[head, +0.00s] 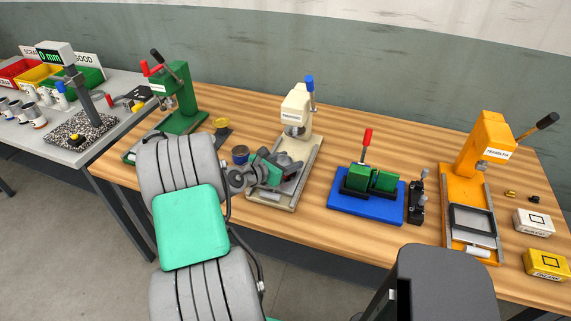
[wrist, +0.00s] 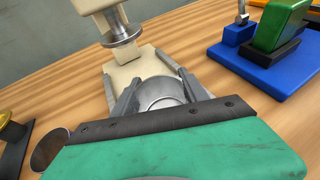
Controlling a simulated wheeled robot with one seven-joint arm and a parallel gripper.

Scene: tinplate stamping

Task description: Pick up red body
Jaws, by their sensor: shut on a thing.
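My gripper (head: 285,172) is at the cream press (head: 297,108), low over its base. In the wrist view, the grey fingers of my gripper (wrist: 145,76) are shut on a round, hollow, silver metal body (wrist: 160,91). No red shows on the part of the body in sight; its lower part is hidden by the green and dark gripper housing. The cream press also shows in the wrist view, with its round metal ram (wrist: 123,40) above and beyond the fingers. I cannot tell whether the body touches the press base.
A blue-based fixture (head: 345,207) with green blocks stands right of the cream press. An orange press (head: 487,145) is farther right, and a green press (head: 180,110) is to the left. A dark blue round item (head: 240,154) sits beside my wrist.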

